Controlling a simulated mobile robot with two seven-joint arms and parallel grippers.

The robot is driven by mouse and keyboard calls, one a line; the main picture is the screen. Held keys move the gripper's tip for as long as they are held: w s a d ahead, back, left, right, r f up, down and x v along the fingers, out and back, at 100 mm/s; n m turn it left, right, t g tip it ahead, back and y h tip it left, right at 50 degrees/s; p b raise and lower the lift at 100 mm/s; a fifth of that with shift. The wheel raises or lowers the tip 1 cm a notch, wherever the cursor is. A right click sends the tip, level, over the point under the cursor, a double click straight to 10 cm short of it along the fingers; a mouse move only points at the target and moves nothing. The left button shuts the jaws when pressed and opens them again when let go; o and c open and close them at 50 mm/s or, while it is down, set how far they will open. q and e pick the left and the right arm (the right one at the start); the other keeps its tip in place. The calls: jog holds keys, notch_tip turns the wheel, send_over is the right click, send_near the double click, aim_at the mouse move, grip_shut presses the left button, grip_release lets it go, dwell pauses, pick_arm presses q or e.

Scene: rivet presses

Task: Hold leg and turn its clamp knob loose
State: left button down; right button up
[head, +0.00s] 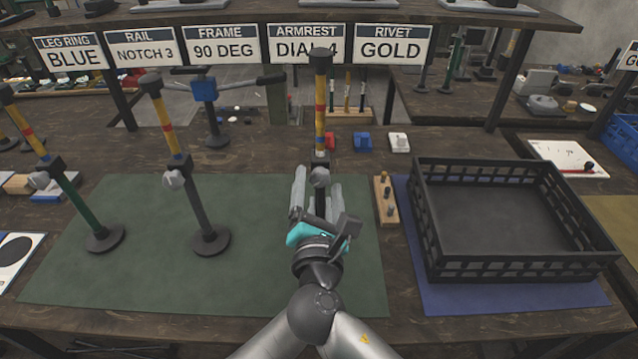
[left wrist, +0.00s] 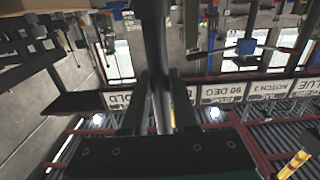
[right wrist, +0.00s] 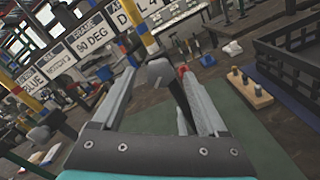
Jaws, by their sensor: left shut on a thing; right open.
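My left gripper (head: 340,227) is the dark lower one, shut on the leg's lower tube below the collar. In the left wrist view the tube (left wrist: 160,90) runs between its fingers. My right gripper (head: 316,182) is open, its pale fingers either side of the knob. In the right wrist view the knob (right wrist: 158,72) shows between the fingers, apparently untouched. The leg's foot is hidden.
Two more legs with clamp knobs stand left, one grey (head: 205,205) and one green (head: 84,208). A black crate (head: 515,265) stands right on a blue mat. A small wooden peg block (head: 385,198) is close to the right of the grippers. The green mat's (head: 150,275) front is clear.

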jog(key=s, duration=0.6)
jog(key=shift+s, duration=0.4)
